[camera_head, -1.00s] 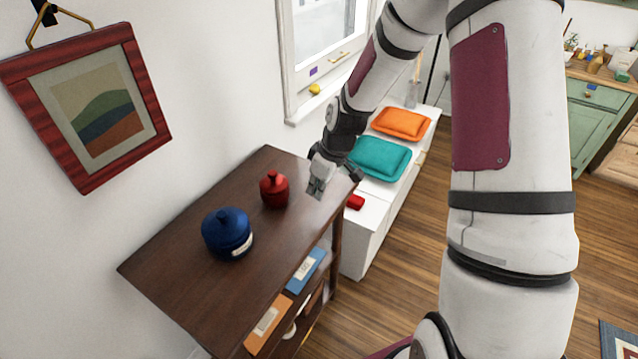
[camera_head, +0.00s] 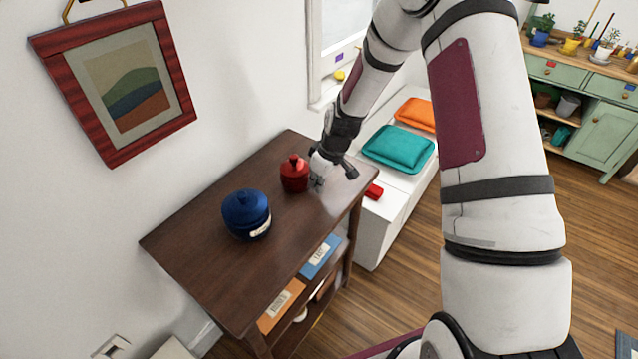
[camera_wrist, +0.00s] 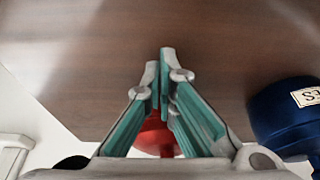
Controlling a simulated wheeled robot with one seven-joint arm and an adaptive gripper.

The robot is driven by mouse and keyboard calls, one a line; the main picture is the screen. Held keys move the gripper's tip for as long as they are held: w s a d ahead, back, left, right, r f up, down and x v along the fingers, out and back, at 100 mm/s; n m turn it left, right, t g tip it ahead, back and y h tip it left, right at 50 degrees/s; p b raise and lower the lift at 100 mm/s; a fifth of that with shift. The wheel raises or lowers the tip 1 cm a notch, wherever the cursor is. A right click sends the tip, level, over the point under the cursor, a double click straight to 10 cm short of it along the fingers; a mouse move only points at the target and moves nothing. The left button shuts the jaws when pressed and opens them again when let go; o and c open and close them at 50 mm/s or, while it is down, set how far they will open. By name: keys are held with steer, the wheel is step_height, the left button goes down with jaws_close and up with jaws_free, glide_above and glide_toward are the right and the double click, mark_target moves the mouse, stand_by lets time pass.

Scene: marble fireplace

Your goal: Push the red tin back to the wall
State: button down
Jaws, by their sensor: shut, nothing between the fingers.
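The red tin (camera_head: 295,175), with a knobbed lid, stands upright near the far end of the dark wooden cabinet top (camera_head: 215,255). The white wall (camera_head: 235,110) runs along the left and back of the cabinet, and a strip of bare wood shows between tin and wall. My gripper (camera_head: 317,183) is shut and empty, low over the top just right of the tin, on the side away from the wall. I cannot tell if it touches the tin. In the wrist view the red tin (camera_wrist: 153,138) is partly hidden behind the shut fingers.
A blue labelled jar (camera_head: 246,215) stands on the cabinet top, nearer the camera than the tin; it also shows in the wrist view (camera_wrist: 285,115). A framed picture (camera_head: 125,85) hangs on the wall. A white bench with cushions (camera_head: 398,148) and a red block (camera_head: 374,191) is beyond the cabinet.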

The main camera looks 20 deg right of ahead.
steer(key=w+a+b, duration=0.3)
steer(key=w, duration=0.1)
steer(key=w+a+b, duration=0.2)
steer(key=w, duration=0.1)
steer(key=w+a+b, duration=0.3)
steer(key=w, duration=0.1)
steer(key=shift+w+a+f+b, duration=0.1)
steer(key=shift+w+a+b, duration=0.2)
steer(key=shift+w+a, duration=0.25)
steer(key=shift+s, duration=0.1)
